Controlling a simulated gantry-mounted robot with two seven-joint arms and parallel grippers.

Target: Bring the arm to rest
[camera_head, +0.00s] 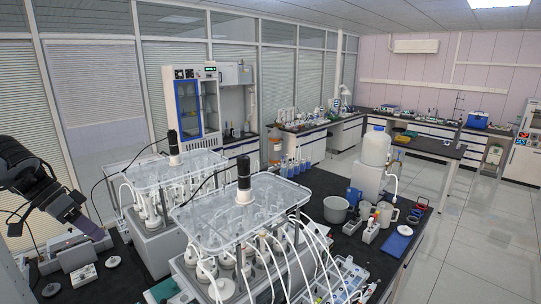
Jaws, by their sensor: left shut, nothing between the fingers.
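My left arm comes in from the left edge, and its gripper (92,230) points down and to the right. The gripper is shut and empty, held above the left end of the dark bench (128,285). It is left of the two reactor units and looks apart from them. The far reactor unit (170,170) and the near reactor unit (240,205) have clear lids, each with a black motor on top. My right gripper is not in view.
Below the gripper are a small white device (83,277) and white round pieces (112,262). Pale tubes (310,235) run from the near reactor. A white beaker (336,209), a jug (387,213) and a blue tray (398,245) stand to the right. The floor at far right is open.

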